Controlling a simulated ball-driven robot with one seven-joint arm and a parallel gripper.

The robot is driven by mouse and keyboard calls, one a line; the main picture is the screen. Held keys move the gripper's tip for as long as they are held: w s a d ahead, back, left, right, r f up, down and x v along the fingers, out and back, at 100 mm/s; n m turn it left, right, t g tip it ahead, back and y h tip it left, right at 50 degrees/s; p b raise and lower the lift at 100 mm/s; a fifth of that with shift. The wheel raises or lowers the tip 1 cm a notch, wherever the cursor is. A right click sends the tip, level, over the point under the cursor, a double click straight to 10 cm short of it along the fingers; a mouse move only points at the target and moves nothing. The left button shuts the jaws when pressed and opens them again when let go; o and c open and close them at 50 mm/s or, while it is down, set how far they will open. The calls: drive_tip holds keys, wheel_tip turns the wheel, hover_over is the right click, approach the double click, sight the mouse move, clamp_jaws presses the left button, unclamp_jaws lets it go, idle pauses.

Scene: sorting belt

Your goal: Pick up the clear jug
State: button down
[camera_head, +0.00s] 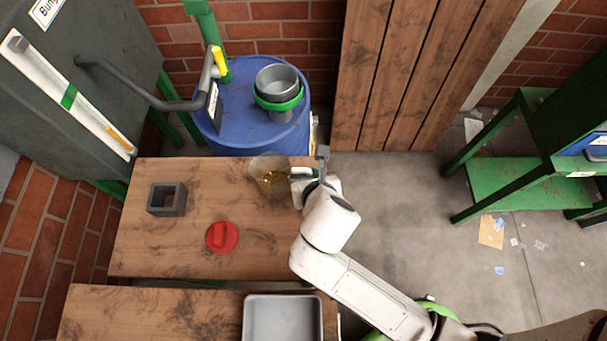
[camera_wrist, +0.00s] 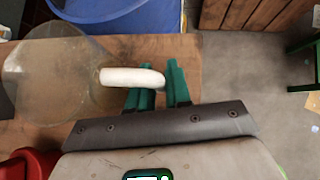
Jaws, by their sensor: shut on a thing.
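The clear jug (camera_head: 266,172) stands at the back right of the wooden table in the head view, with some yellowish brown showing in or through it. In the wrist view the jug (camera_wrist: 50,80) is at the left, its white handle (camera_wrist: 130,77) pointing right. My gripper (camera_wrist: 158,82) has its green fingers around the handle, shut on it. In the head view my gripper (camera_head: 298,174) is at the jug's right side, with the fingers partly hidden. I cannot tell whether the jug touches the table.
A grey square block (camera_head: 167,199) and a red round lid-like thing (camera_head: 222,237) are on the table (camera_head: 140,250). A grey tray (camera_head: 248,310) is in front. A blue barrel (camera_head: 235,130) with a funnel (camera_head: 278,84) stands behind. Open floor (camera_head: 400,220) is at right.

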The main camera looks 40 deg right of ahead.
sight(310, 173)
drive_tip(key=shift+r, duration=1.6)
drive_tip(key=s+d+r, duration=0.1)
drive_tip(key=s+r, duration=0.8)
drive_tip(key=s, duration=0.4)
drive_tip(key=shift+s+r, duration=0.25)
drive_tip(key=shift+s, duration=0.1)
drive_tip(key=shift+s+d, duration=0.1)
drive_tip(key=shift+d, duration=0.05)
